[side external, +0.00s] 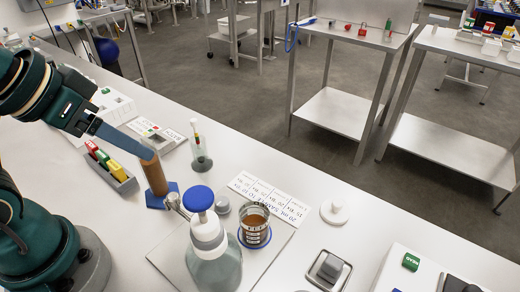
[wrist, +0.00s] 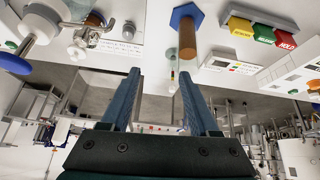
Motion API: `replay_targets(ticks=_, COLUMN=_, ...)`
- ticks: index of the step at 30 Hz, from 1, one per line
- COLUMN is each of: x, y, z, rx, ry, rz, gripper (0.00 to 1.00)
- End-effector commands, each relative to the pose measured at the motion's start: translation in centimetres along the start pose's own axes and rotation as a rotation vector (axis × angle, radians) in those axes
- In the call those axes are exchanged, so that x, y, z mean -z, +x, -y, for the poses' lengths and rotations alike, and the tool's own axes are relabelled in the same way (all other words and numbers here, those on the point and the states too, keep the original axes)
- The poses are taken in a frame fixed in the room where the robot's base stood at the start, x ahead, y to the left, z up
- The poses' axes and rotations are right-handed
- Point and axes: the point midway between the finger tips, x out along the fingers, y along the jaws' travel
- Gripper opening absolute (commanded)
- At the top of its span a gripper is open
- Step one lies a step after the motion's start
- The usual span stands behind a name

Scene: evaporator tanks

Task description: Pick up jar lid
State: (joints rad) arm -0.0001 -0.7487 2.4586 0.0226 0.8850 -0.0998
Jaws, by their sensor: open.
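A white round lid with a knob on top (side external: 334,212), which looks like the jar lid, lies flat on the white bench, right of the card of printed labels. I cannot pick it out for sure in the wrist view. My gripper (side external: 148,152) is well to the left of it, above the bench by a brown cylinder (side external: 155,178) on a blue hexagonal base. In the wrist view my gripper (wrist: 159,74) has its two blue fingers spread with nothing between them. The brown cylinder (wrist: 187,40) shows beyond the right fingertip; I cannot tell whether they touch.
A glass bottle with a blue cap (side external: 214,262) and a metal cup of brown contents (side external: 255,232) stand between my gripper and the lid. A small square metal tray (side external: 328,271) is in front of the lid.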

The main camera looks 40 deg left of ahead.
Motion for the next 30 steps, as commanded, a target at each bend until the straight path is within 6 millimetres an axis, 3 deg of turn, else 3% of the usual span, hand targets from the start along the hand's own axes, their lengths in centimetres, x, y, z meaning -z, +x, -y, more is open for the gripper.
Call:
replay_targets(ticks=8, x=8.4, y=-0.9, z=-1.2, rx=0.003, ry=-0.09, rz=-0.117, gripper=0.61)
replay_targets(ticks=14, x=13.8, y=1.0, z=-4.6, rx=-0.027, ry=-0.093, rz=-0.141, gripper=0.61)
replay_targets(ticks=18, x=16.4, y=3.4, z=-8.1, rx=-0.052, ry=-0.074, rz=-0.145, gripper=0.61)
replay_targets(ticks=24, x=17.7, y=8.1, z=-14.2, rx=-0.089, ry=-0.016, rz=-0.127, gripper=0.61)
replay_targets(ticks=30, x=15.6, y=13.4, z=-20.8, rx=-0.118, ry=0.083, rz=-0.084, gripper=0.61)
